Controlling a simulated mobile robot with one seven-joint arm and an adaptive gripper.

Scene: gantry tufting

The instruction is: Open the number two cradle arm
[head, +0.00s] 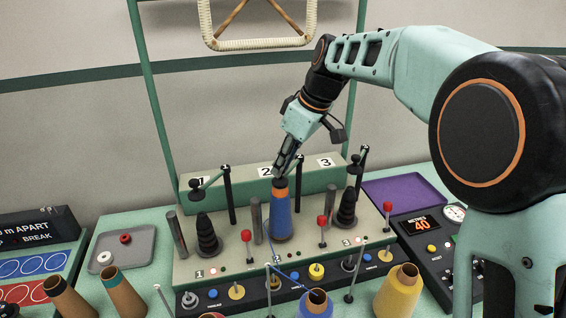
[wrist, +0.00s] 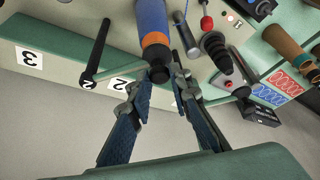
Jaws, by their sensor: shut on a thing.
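The number two cradle arm (wrist: 122,71) runs from a black post (head: 297,182) to a dark end piece (wrist: 159,74) at the top of a blue package with an orange tip (head: 280,217). The arm lies across the package, which stands upright. My gripper (head: 281,170) has come down from above and is shut on the dark end of the number two cradle arm. In the wrist view, its two fingers (wrist: 174,80) converge at that end piece. The fingers partly hide the grip in both views.
The number one cradle arm (head: 209,180) and number three cradle arm (head: 359,158) flank it, over black ribbed cones. Red-knobbed levers (head: 246,236) stand in front. Loose cones (head: 398,291) crowd the front edge. A purple tray (head: 405,194) lies right, a grey tray (head: 130,246) left.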

